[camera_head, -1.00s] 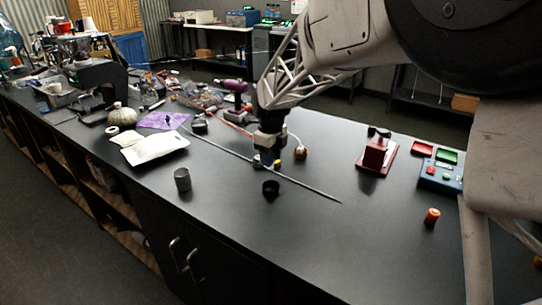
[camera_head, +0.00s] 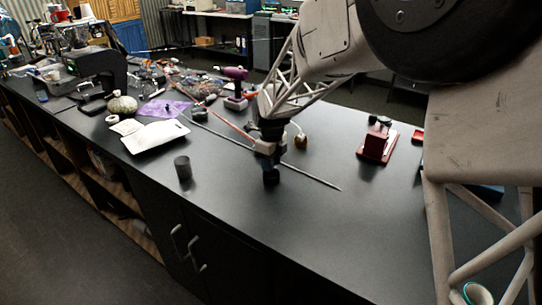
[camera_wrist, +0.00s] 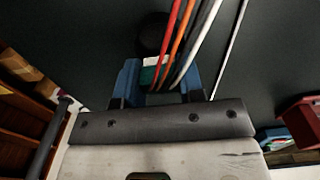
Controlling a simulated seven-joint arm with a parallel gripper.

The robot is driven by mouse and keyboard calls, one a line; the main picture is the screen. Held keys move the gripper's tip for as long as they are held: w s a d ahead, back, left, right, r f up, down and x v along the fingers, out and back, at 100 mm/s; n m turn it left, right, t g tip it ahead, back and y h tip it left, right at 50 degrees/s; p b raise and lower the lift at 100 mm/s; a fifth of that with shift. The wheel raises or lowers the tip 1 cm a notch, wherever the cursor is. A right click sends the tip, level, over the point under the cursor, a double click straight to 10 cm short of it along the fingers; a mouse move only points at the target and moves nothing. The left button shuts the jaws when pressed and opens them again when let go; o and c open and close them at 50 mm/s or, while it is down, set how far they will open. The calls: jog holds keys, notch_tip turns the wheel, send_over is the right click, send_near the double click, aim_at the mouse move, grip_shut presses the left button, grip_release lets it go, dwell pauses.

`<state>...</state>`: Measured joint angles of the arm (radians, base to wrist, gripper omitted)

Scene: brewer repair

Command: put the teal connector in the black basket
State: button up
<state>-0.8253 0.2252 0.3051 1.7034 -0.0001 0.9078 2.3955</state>
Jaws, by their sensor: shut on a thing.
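My gripper (camera_head: 268,163) is low over the bench in the head view. In the wrist view, my gripper's blue fingers (camera_wrist: 160,82) are shut on the teal connector (camera_wrist: 149,75), which has a pale top part. The small round black basket (camera_head: 271,178) stands on the bench just below the fingers in the head view. It also shows in the wrist view (camera_wrist: 150,32), beyond the connector and partly covered by it and by cables. The connector cannot be made out in the head view. How far it is above the basket's rim is unclear.
Red, orange and white cables (camera_wrist: 182,45) run past the fingers. A long thin rod (camera_head: 315,180) lies close by. A red block on a stand (camera_head: 376,146) is at right. The front bench is clear.

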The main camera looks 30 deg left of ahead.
jog(key=shift+f, duration=0.75)
jog(key=o, duration=1)
jog(key=shift+r, duration=0.15)
jog(key=shift+r, duration=3.35)
jog(key=shift+d, duration=0.1)
